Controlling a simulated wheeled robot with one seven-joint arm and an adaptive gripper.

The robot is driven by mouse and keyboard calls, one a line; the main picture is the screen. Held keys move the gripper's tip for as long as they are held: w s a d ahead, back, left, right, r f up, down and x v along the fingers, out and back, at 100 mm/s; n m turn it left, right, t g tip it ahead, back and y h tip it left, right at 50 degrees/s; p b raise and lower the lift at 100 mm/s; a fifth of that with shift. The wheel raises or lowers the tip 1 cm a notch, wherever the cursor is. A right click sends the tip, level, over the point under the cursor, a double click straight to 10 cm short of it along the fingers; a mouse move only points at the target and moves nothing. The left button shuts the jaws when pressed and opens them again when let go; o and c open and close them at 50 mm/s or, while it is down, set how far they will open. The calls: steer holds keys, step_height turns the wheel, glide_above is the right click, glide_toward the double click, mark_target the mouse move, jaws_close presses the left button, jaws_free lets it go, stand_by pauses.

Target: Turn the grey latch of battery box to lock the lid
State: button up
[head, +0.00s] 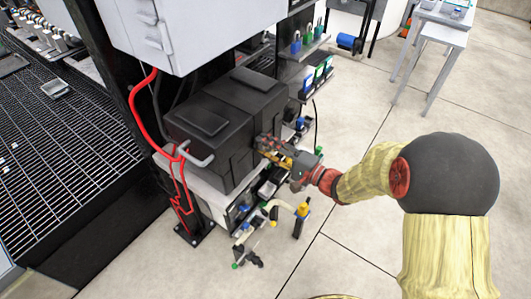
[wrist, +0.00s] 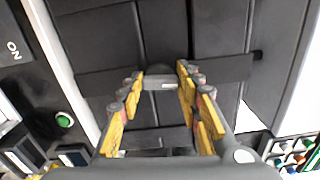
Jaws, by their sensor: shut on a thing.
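The battery box (head: 232,128) is a large black case with a lid, standing on a pale ledge. Its dark front also fills the upper wrist view (wrist: 165,30). The grey latch (wrist: 160,83) is a short grey bar lying across between the yellow fingertips in the wrist view. My gripper (wrist: 161,76) is shut on this latch, one finger on each side. In the head view, my gripper (head: 264,143) reaches the box's right-hand face from the right, and its fingers hide the latch there.
A red cable (head: 134,100) and a grey bent handle (head: 200,160) are at the box's left end. A white cabinet (head: 190,30) hangs above and behind. Shelves with small coloured parts (head: 315,75) stand to the right. Open floor lies at the lower right.

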steer(key=shift+f+n+b, duration=0.1)
steer(key=shift+n+b, duration=0.5)
steer(key=o, duration=1.2)
steer(key=shift+c, duration=0.2)
steer(key=v, duration=1.2)
steer(key=shift+s, duration=0.1)
